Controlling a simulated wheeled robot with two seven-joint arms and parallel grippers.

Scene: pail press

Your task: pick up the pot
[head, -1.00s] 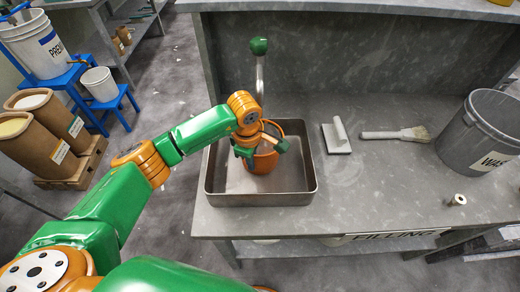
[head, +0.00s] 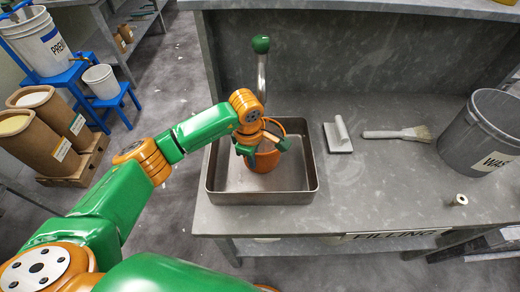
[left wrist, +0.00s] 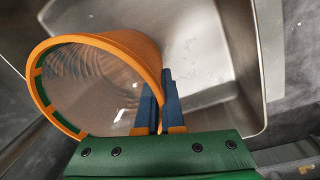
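The orange pot (head: 267,162) is in the grey metal tray (head: 225,196) on the bench, toward the tray's back middle. In the left wrist view the pot (left wrist: 142,47) lies with its open mouth toward the camera, showing a green and orange rim and a ridged inside. My left gripper (head: 262,148) is at the pot's rim. In the wrist view its two blue fingers (left wrist: 161,100) are close together on the pot's wall, one inside and one outside. The arm partly hides the pot in the head view. I cannot tell whether its base touches the tray. My right gripper is out of view.
A curved metal pipe with a green knob (head: 261,45) rises behind the tray.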

